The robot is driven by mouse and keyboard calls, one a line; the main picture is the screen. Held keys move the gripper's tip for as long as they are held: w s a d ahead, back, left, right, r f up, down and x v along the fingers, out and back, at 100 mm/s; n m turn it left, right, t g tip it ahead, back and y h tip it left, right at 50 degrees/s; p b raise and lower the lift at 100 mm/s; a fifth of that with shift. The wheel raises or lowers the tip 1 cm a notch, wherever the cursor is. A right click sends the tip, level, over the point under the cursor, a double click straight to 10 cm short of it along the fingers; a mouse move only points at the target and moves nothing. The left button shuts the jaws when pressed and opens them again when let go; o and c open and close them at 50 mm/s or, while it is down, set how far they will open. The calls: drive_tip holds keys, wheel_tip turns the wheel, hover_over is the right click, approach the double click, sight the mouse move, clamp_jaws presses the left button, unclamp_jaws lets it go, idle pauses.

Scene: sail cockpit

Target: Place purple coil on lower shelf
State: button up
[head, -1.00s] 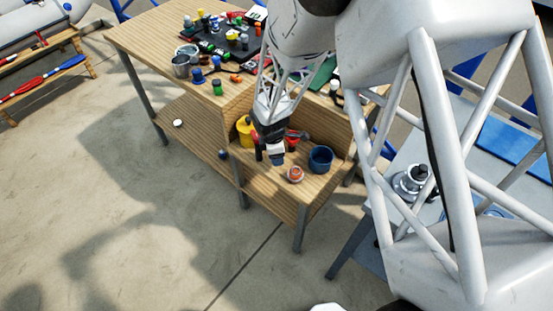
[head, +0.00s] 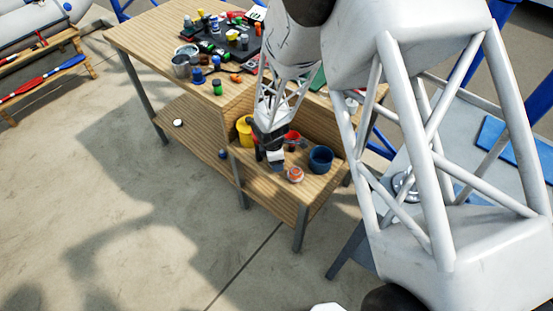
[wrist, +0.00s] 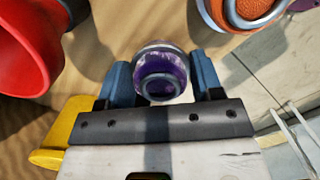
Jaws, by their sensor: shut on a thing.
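The purple coil (wrist: 162,75) shows in the wrist view between the two blue fingers of my gripper (wrist: 163,85), which is shut on it. It has a pale metal rim. In the head view my gripper (head: 272,163) is low over the lower shelf (head: 278,188), left of an orange coil. The purple coil is too hidden by the gripper to make out in the head view. I cannot tell whether it touches the shelf.
The orange coil (head: 295,174) also shows in the wrist view (wrist: 245,10). A blue pot (head: 320,159), a red container (head: 292,138) and a yellow container (head: 244,130) stand on the shelf. The shelf's front is clear. The upper table (head: 145,40) holds many small items.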

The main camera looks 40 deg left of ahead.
drive_tip(key=shift+f, duration=0.1)
drive_tip(key=o, duration=1)
wheel_tip(320, 180, up, 12)
drive_tip(key=s, duration=0.1)
drive_tip(key=shift+a, duration=0.45)
idle(0.8)
